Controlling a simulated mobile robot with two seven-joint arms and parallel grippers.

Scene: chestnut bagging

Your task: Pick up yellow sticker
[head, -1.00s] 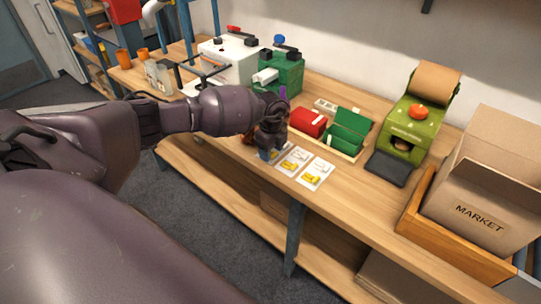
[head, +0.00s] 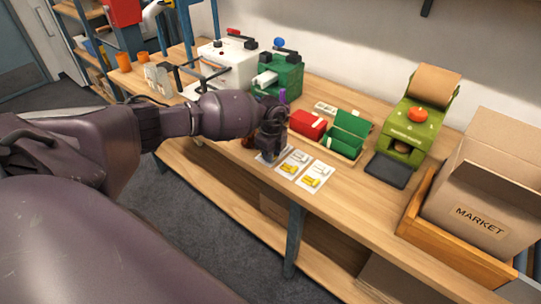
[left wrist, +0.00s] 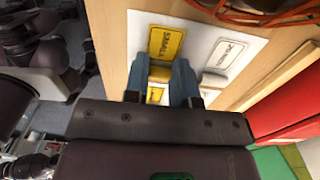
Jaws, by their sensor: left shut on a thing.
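Sheets with white and yellow stickers lie along the front of the wooden table; the middle sheet (head: 293,164) and the right sheet (head: 316,175) show clearly. My left gripper (head: 268,158) points down at the leftmost sheet, largely hiding it. In the left wrist view, my left gripper (left wrist: 160,78) is shut on a yellow sticker (left wrist: 160,73), seen between its two fingers at the sheet. Another yellow sticker (left wrist: 167,42) with black lettering lies flat just beyond the fingertips, beside a white sticker (left wrist: 226,55). My right gripper is out of view.
Red (head: 308,126) and green (head: 349,133) containers stand behind the sheets. A green machine (head: 403,130) with a dark pad and a MARKET box (head: 493,185) stand to the right. White (head: 228,60) and green (head: 279,75) machines stand behind my left arm.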

